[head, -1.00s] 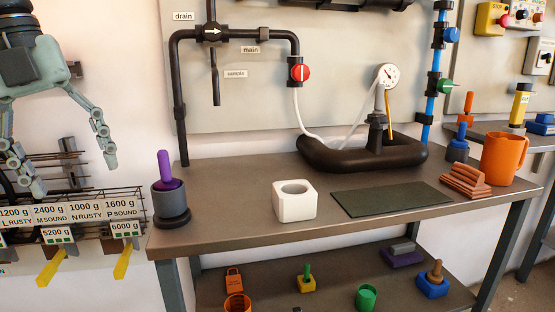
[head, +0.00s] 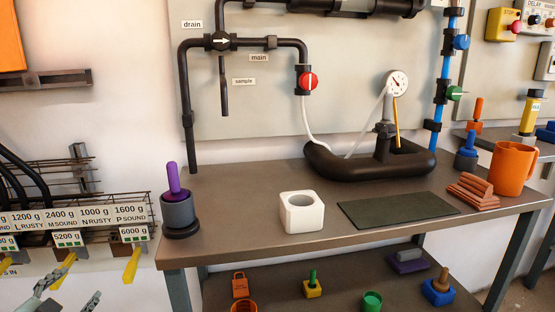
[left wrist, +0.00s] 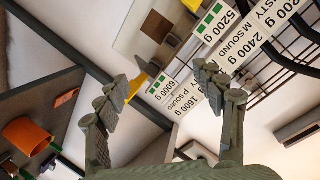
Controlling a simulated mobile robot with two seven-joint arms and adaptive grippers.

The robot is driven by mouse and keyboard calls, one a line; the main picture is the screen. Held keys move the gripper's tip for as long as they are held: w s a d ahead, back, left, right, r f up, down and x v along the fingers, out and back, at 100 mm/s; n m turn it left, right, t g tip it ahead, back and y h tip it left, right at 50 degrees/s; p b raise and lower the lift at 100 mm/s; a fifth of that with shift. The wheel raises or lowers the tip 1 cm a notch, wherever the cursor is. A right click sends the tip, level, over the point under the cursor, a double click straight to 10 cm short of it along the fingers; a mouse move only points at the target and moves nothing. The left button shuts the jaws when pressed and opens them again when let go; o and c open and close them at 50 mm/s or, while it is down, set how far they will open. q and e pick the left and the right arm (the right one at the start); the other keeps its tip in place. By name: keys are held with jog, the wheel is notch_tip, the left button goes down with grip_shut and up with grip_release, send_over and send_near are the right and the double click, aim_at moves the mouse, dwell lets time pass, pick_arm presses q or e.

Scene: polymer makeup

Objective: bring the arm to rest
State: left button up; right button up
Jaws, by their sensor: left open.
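My left gripper (head: 72,297) shows only its fingertips at the bottom left edge of the head view, below the weight rack. In the left wrist view the left gripper (left wrist: 165,115) has its two fingers spread wide with nothing between them. It is open and empty. The rest of the left arm is out of the head view. My right gripper is not in either view.
The wire rack (head: 128,205) with weight labels and yellow handles is just above the left gripper. The workbench (head: 240,230) stands to its right, bearing a purple-handled grey cup (head: 178,210), a white block (head: 301,212) and a dark mat (head: 395,209).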

pick_arm(q)
jog(key=s+d+f+n+g+y, duration=0.1)
jog(key=s+d+f+n+g, duration=0.1)
jog(key=s+f, duration=0.3)
jog(key=s+d+f+n+g, duration=0.1)
jog(key=s+f+g, duration=0.1)
jog(key=f, duration=0.5)
jog(key=s+d+f+n+g+h, duration=0.2)
jog(key=s+d+f+g, duration=0.5)
jog(key=s+d+f, duration=0.5)
jog(key=s+d+p, duration=0.1)
jog(key=s+d, duration=0.2)
jog(key=shift+f, duration=0.2)
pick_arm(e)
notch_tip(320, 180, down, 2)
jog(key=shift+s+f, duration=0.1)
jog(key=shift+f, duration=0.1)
pick_arm(q)
jog(key=shift+s, duration=0.1)
